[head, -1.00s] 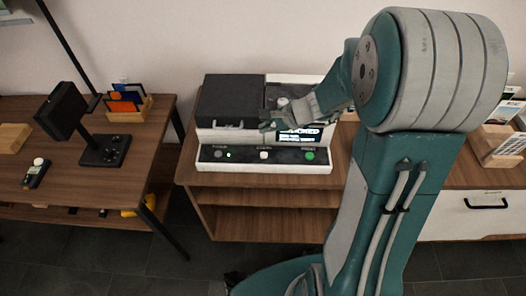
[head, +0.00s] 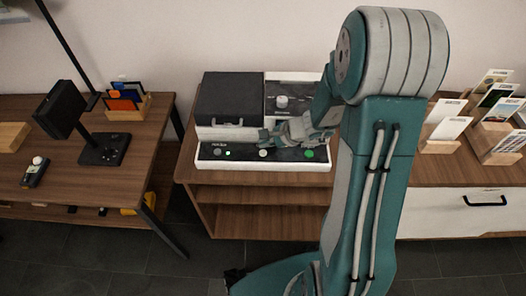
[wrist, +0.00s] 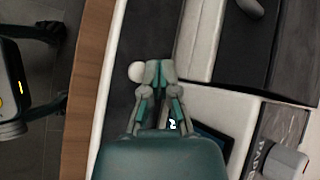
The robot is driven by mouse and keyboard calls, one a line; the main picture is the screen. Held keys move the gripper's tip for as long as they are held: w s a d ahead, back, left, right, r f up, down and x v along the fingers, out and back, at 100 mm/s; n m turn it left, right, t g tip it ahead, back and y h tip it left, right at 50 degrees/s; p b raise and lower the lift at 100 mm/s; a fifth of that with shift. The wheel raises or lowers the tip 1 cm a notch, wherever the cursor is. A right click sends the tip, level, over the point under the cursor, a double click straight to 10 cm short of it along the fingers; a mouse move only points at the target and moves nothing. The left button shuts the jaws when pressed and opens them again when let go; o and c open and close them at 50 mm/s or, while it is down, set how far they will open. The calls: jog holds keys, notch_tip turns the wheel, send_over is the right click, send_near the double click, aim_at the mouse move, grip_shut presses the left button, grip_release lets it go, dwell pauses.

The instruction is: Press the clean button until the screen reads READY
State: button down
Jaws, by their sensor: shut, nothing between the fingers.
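The machine (head: 215,133) stands on the wooden cabinet. Its sloped dark front panel carries a grey button (head: 217,152) at left, the white middle button (head: 263,153) and a green button (head: 309,154) at right. The middle label is too blurred to read. My gripper (head: 265,137) is shut and empty, just above and behind the white button. In the wrist view its closed fingertips (wrist: 158,72) are right beside the white button (wrist: 136,71); I cannot tell whether they touch.
The machine's black lid (head: 230,98) and a knob (head: 282,101) rise behind the panel. Card holders (head: 440,146) stand on the cabinet at right. A separate table (head: 65,195) at left bears a black lamp-like device (head: 62,110). The panel's front edge is clear.

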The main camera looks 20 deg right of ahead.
aim_at(265, 152)
jog(key=shift+f, duration=0.7)
jog(key=shift+f, duration=0.1)
dwell(0.9)
jog(key=shift+f, duration=0.2)
jog(key=shift+f, duration=0.45)
dwell(0.7)
jog(key=shift+r, duration=0.85)
jog(key=shift+r, duration=2.5)
